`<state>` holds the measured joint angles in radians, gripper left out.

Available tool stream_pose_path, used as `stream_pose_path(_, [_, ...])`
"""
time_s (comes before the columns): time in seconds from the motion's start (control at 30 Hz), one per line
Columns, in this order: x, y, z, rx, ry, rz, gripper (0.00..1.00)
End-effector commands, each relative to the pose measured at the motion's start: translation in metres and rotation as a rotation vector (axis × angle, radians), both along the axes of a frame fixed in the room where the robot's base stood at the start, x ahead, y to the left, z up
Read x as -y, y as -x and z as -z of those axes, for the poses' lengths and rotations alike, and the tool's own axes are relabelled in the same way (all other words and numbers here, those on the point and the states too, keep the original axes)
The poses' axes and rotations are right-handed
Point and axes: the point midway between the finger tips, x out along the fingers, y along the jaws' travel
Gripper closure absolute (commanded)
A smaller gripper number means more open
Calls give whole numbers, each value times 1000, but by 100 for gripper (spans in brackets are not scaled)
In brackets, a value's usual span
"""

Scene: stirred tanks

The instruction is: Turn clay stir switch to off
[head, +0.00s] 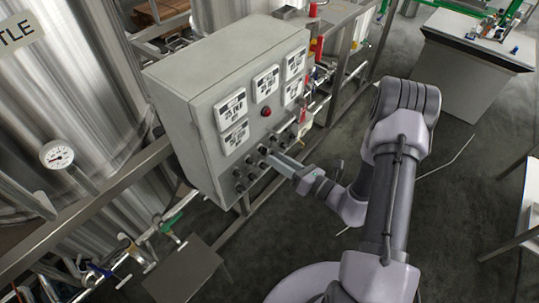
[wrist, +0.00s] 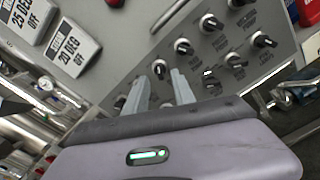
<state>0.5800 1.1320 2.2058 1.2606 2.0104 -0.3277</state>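The control panel (head: 222,95) is a grey box with rows of small black rotary switches on the lower part of its face. In the wrist view the switches (wrist: 184,46) have white pointer marks and small labels. I cannot read which one is the clay stir switch. My gripper (wrist: 168,69) is close to the panel face, with its two fingers a little apart and a narrow gap between the tips. In the head view my gripper (head: 272,157) reaches the switch rows from the right. I cannot tell whether the fingers touch a switch, and they hide part of the rows.
White display plates (head: 233,105) and a red button (head: 266,112) sit above the switches. Steel tanks (head: 60,120) and pipework stand left of and behind the panel. A white-topped bench (head: 480,45) is at the back right. The floor right of the panel is mostly clear.

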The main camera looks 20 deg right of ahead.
Motion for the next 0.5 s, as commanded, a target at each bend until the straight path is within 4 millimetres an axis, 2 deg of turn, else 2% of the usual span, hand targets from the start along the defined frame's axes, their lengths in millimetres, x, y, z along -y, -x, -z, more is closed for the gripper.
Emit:
stream_pose_path(0.03, [-7,-7,1,2,1,-5,69])
stream_pose_path(0.2, [-20,-26,0,1,0,-3,69])
stream_pose_path(0.5, [-23,-31,-1,0,0,-1,69])
